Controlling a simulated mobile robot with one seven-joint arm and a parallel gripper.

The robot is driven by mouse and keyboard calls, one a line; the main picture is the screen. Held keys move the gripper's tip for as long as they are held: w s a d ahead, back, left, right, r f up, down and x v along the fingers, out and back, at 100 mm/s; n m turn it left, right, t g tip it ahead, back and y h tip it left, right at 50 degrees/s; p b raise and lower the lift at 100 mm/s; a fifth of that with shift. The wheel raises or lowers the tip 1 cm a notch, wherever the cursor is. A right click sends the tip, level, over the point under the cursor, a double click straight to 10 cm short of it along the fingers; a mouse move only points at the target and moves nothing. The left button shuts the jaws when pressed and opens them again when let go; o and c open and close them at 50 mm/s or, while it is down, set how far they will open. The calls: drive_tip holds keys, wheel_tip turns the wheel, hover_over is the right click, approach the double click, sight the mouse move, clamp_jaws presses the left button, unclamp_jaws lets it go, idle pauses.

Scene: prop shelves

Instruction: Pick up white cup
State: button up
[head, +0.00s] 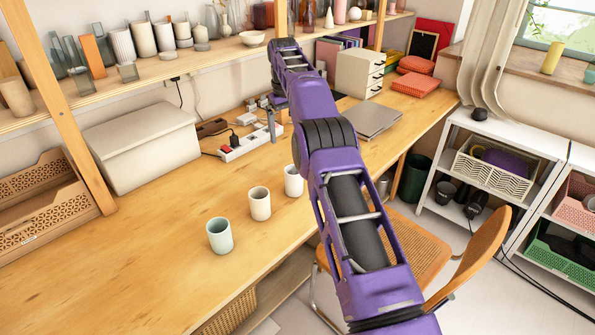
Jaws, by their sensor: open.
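Three small cups stand upright in a diagonal row on the wooden table. The rear one is a white cup (292,181), close to my purple arm in the picture. The middle one is an off-white, cream cup (260,205). The front one is a pale green cup (219,236). My gripper (263,121) is small in view, beyond the cups near the power strip, with a grey finger pointing down. It is open and apart from the cups. My arm hides part of the table to their right.
A power strip (250,144) with plugs lies behind the cups. A closed laptop (376,121) and a white drawer box (358,72) are further back. A large white box (140,140) stands left. A chair (470,262) is at the right. The table's front left is clear.

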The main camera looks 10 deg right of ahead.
sight(294, 183)
drive_tip(key=shift+m+g, duration=0.3)
drive_tip(key=shift+g, duration=0.1)
drive_tip(key=f+b, duration=0.1)
drive_tip(key=f, duration=0.3)
drive_tip(key=d+f+b, duration=0.1)
drive_tip(key=f+b, duration=0.1)
drive_tip(key=f, duration=0.3)
drive_tip(key=d+f+b, duration=0.1)
drive_tip(key=f, duration=0.3)
drive_tip(key=shift+s+d+f, duration=0.1)
drive_tip(key=shift+s+f, duration=0.2)
drive_tip(key=shift+s, duration=0.1)
drive_tip(key=shift+a+f+b, duration=0.15)
drive_tip(key=shift+f+b, duration=0.15)
drive_tip(key=shift+f, duration=1.3)
drive_tip(key=shift+a+f+b, duration=0.1)
drive_tip(key=shift+f+b, duration=0.2)
drive_tip(key=shift+f, duration=1.3)
drive_tip(key=shift+r, duration=0.1)
drive_tip(key=c, duration=1.4)
